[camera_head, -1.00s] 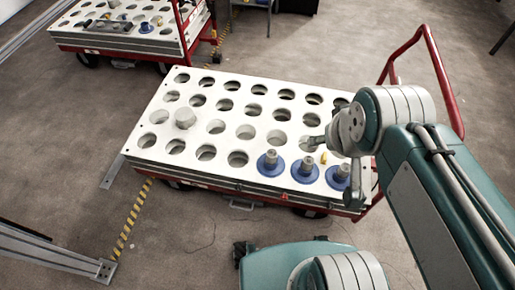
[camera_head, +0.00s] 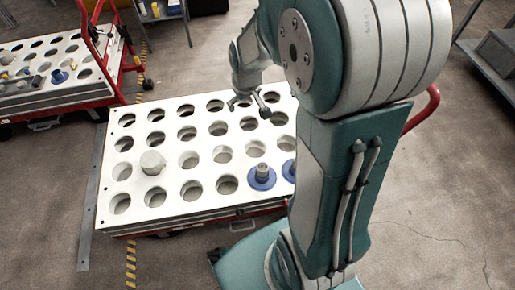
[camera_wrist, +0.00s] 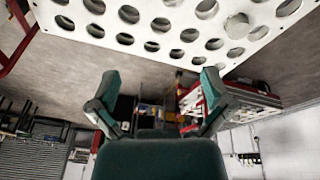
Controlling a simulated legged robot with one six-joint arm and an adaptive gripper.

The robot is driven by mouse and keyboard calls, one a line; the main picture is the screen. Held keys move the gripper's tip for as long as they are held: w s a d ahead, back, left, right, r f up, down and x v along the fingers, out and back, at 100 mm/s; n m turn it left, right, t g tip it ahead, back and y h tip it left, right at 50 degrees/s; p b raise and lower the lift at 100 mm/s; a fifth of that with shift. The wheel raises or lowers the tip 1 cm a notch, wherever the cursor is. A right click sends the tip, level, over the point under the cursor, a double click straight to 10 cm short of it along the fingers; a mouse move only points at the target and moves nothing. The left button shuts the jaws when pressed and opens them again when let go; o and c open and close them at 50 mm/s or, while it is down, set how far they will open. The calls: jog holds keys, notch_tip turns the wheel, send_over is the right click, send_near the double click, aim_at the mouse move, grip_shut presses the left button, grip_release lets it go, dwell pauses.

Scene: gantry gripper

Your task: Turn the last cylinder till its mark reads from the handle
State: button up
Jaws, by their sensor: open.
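A white perforated top plate (camera_head: 112,213) lies on the near cart. A blue-flanged cylinder (camera_head: 262,177) with a grey top stands upright in its front row. A second blue-flanged cylinder (camera_head: 289,170) is partly hidden behind my arm. A plain pale grey cylinder (camera_head: 152,162) stands in a hole at the left; it also shows in the wrist view (camera_wrist: 237,26). No mark is readable on any of them. The red cart handle (camera_head: 424,109) shows partly at the right. My gripper (camera_head: 248,107) is open and empty over the back rows, apart from the cylinders. Its spread fingers show in the wrist view (camera_wrist: 161,85).
A second red cart (camera_head: 62,106) with a similar plate and several parts stands at the back left. Most holes in the near plate are empty. A flat metal strip (camera_head: 90,215) lies along the plate's left side. My arm hides the plate's right end.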

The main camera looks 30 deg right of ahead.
jog(key=w+d+f+g, duration=0.1)
jog(key=w+d+f, duration=0.25)
jog(key=f, duration=0.55)
jog(key=n+g, duration=0.1)
jog(key=g, duration=0.1)
send_over(263, 166)
notch_tip(263, 166, down, 26)
jog(key=shift+f, duration=0.1)
jog(key=shift+a+f, duration=0.2)
jog(key=shift+f, duration=0.3)
notch_tip(263, 166, down, 9)
jog(key=shift+d+r, duration=0.1)
jog(key=shift+d, duration=0.05)
jog(key=shift+f, duration=0.6)
